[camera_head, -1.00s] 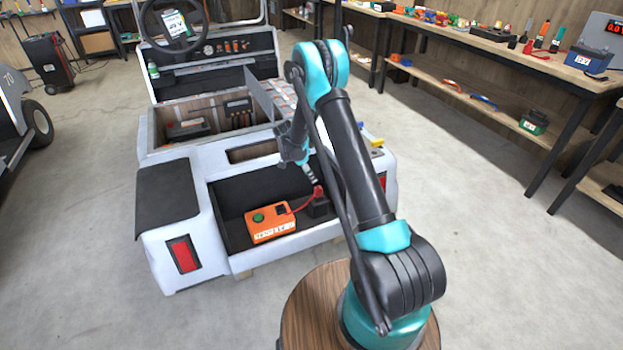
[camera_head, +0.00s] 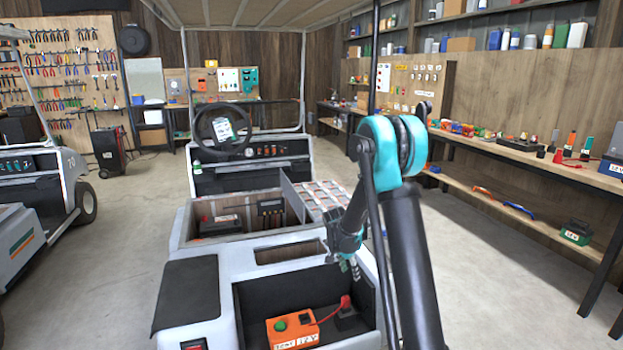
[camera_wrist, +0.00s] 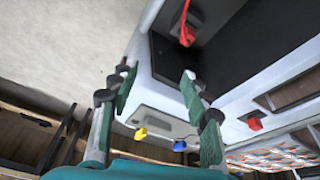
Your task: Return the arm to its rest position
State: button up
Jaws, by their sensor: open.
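My arm reaches over the back of the white cart (camera_head: 205,280). My gripper (camera_head: 350,266) hangs above the right part of the cart's dark rear tray (camera_head: 255,292) and looks small in the head view. In the wrist view my gripper (camera_wrist: 157,84) has its two green fingers spread apart, with nothing between them. An orange box (camera_head: 292,330) with a green button sits in the tray. A red lead (camera_head: 331,312) runs from it to a black block (camera_head: 352,322), below the gripper and apart from it.
A roof frame (camera_head: 303,80) stands over the cart. The open bay (camera_head: 235,222) ahead of the tray has a raised lid (camera_head: 300,205). A long workbench (camera_head: 570,172) with tools runs along the right. Another cart (camera_head: 60,190) is at the left. Floor is clear on both sides.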

jog(key=s+d+r+n+y, duration=0.1)
jog(key=s+d+r+n, duration=0.15)
jog(key=s, duration=0.55)
jog(key=s+d+r+n+t, duration=0.1)
jog(key=s+r+n, duration=0.1)
jog(key=s+r, duration=0.35)
jog(key=s+d+r+n+y, duration=0.1)
jog(key=s+r+n, duration=0.15)
jog(key=s, duration=0.65)
jog(key=s+f+n+t+y, duration=0.1)
jog(key=s+n, duration=0.2)
jog(key=s, duration=0.7)
jog(key=shift+s+f+n, duration=0.3)
jog(key=shift+s+f, duration=0.1)
jog(key=shift+d, duration=0.15)
jog(key=shift+c, duration=0.6)
